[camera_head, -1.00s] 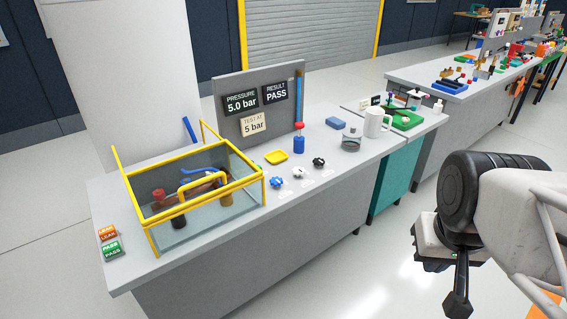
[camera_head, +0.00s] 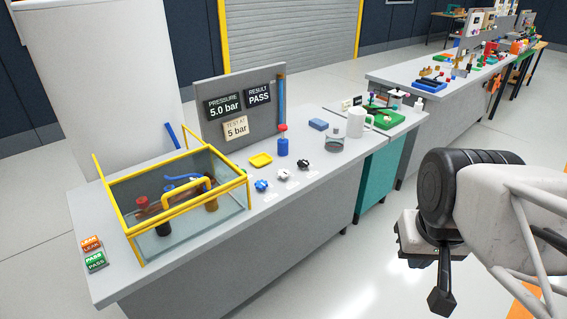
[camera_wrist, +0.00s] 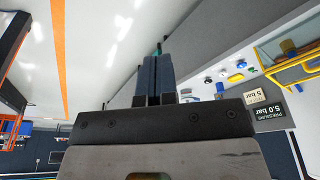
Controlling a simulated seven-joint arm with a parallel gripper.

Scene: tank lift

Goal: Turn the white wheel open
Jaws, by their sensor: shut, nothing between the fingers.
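The white wheel (camera_head: 283,174) sits on the grey bench top, between a blue wheel (camera_head: 261,186) and a black wheel (camera_head: 303,164), each with a small label in front. In the wrist view the white wheel (camera_wrist: 222,71) shows small and upside down, to the right of my fingers. My gripper (camera_head: 440,302) is shut and empty. It hangs in front of the bench, over the floor, to the right of the wheels and well apart from them. In the wrist view my gripper's fingers (camera_wrist: 154,75) are together.
A glass tank with a yellow frame (camera_head: 124,229) stands at the bench's left. A jar (camera_head: 334,139) stands right.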

